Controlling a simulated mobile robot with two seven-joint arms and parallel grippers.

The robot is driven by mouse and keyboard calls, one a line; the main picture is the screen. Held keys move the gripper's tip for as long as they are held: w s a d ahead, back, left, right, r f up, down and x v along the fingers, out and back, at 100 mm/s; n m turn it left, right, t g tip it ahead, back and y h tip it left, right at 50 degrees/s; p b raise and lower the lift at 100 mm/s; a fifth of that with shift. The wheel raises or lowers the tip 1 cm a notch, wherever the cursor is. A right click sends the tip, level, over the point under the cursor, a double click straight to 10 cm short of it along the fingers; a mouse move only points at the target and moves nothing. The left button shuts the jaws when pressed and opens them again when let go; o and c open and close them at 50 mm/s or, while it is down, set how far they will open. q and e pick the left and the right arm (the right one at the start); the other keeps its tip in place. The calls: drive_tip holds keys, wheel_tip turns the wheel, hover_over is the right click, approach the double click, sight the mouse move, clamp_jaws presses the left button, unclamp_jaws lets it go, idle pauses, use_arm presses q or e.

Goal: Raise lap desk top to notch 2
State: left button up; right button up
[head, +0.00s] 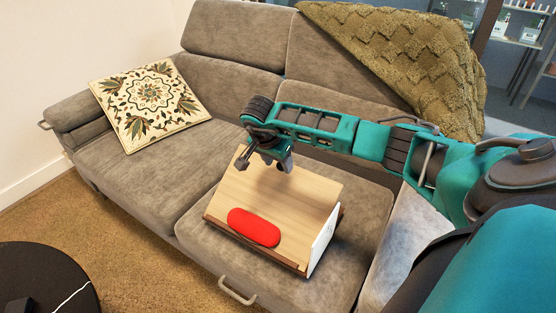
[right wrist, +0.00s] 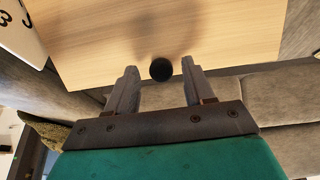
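The lap desk (head: 278,200) sits on the sofa seat, its pale wooden top sloping down toward a dark front lip. A red oval pad (head: 254,227) lies on the lower part of the top. A white side panel (head: 322,240) shows at the right; in the right wrist view the panel (right wrist: 22,30) bears a "3". My right gripper (head: 278,163) is over the top's far edge. In the right wrist view its fingers (right wrist: 160,76) are apart, with a round black knob (right wrist: 161,69) between their tips; I cannot tell whether they touch it. My left gripper is not in view.
The grey sofa (head: 150,165) has a patterned cushion (head: 150,100) at left and an olive throw (head: 400,55) over its back. A round black table (head: 45,275) stands at lower left. The seat left of the desk is clear.

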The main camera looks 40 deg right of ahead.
drive_tip(key=shift+o, duration=0.2)
drive_tip(key=shift+r, duration=0.3)
drive_tip(key=p+v, duration=0.3)
drive_tip(key=v, duration=0.9)
drive_tip(key=shift+a, duration=0.15)
drive_tip(key=shift+s+r, duration=0.1)
drive_tip(key=shift+r, duration=0.05)
